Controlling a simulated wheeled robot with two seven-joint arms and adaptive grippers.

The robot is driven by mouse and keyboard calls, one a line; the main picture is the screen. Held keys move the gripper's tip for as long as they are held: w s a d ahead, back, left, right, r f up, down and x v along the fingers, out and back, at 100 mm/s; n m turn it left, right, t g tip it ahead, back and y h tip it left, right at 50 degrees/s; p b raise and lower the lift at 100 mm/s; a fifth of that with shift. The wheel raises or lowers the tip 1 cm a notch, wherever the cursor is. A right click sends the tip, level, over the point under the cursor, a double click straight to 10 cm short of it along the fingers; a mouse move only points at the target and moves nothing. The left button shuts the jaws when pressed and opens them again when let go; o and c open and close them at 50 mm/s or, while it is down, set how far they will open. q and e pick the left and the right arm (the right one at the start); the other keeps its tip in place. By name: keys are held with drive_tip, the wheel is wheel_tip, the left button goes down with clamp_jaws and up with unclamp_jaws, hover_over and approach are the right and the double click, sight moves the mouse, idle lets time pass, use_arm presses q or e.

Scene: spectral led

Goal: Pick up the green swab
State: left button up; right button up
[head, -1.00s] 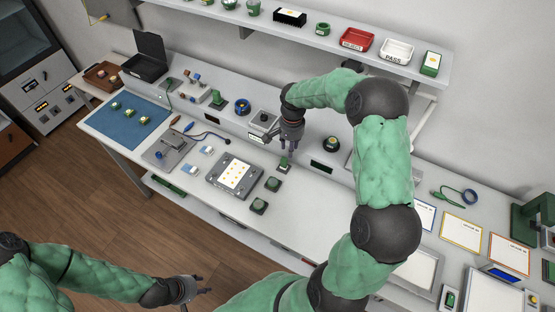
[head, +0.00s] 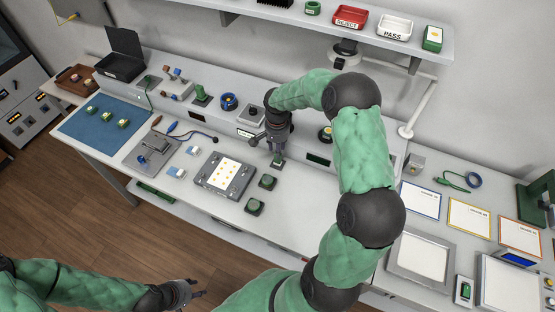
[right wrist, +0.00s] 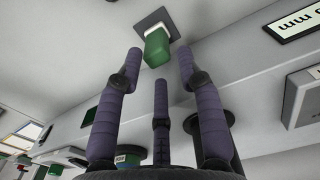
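The green swab, as I take it, is a small green piece with a white part (head: 278,161) on a dark square pad at the middle of the bench. In the right wrist view the green piece (right wrist: 157,47) stands just beyond my fingertips, between the left and right fingers. My right gripper (head: 275,149) is above it, fingers pointing down. Its fingers (right wrist: 159,58) are spread and hold nothing. My left gripper (head: 200,289) is low at the bottom of the head view, away from the bench, with its fingers apart and empty.
A grey panel with a lit white face (head: 226,175) and two green-topped pads (head: 267,182) lie near the swab. A blue mat (head: 104,121) is at left. Framed sheets (head: 469,219) are at right.

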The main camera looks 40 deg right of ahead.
drive_tip(key=shift+s+f+b, duration=0.15)
drive_tip(key=shift+f+b, duration=0.2)
drive_tip(key=shift+f, duration=2.75)
drive_tip(key=c, duration=0.7)
